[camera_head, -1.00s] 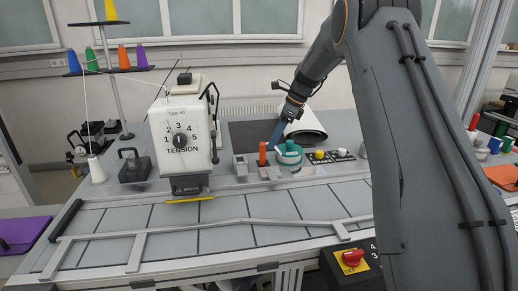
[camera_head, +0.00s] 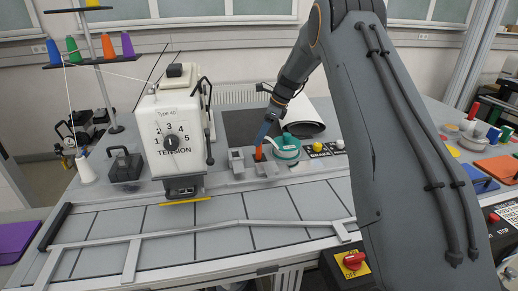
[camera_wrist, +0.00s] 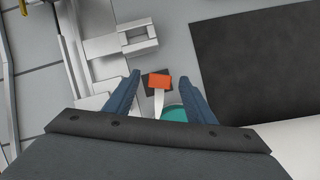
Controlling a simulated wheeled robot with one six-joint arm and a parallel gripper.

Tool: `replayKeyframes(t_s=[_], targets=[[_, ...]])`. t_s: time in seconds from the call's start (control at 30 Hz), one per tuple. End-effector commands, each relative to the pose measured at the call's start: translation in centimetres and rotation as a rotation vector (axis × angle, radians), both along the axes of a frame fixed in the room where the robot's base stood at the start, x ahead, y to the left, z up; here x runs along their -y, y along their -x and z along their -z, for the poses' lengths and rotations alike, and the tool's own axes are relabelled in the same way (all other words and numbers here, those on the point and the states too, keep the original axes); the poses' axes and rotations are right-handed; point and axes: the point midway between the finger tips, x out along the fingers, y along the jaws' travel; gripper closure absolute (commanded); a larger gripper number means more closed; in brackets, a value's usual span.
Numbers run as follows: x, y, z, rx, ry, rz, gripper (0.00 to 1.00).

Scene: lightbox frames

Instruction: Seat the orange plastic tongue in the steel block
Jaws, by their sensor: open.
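The orange tongue (camera_head: 258,154) stands upright beside the light grey steel block (camera_head: 237,160) in the head view. In the wrist view the orange tongue (camera_wrist: 159,82) shows its top over a small dark patch. The steel block (camera_wrist: 122,42), with a notch, lies up and left of it, apart from it. My gripper (camera_head: 261,141) is open, its blue fingers pointing down at the tongue. In the wrist view my gripper (camera_wrist: 160,76) has one finger on each side of the tongue, with gaps. The tongue's lower part is hidden.
A teal round container (camera_head: 287,147) with a white spout stands close right of the tongue. The white tension machine (camera_head: 172,135) stands to the left. A dark mat (camera_head: 245,122) lies behind. Yellow and red buttons (camera_head: 328,147) sit to the right.

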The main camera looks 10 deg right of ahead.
Motion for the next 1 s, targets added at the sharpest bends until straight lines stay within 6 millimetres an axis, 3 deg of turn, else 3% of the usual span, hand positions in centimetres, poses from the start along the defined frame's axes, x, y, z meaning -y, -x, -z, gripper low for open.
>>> replayKeyframes(t_s=[0.2,0.43,0.73,1.0], targets=[[-0.8,-0.3,1.7,0.0,0.0,-0.001,0.5],[-0.8,-0.3,1.8,0.0,0.0,-0.001,0.5],[-0.8,-0.3,1.8,0.0,0.0,-0.001,1.0],[-0.8,-0.3,1.6,0.001,-0.001,-0.002,1.0]])
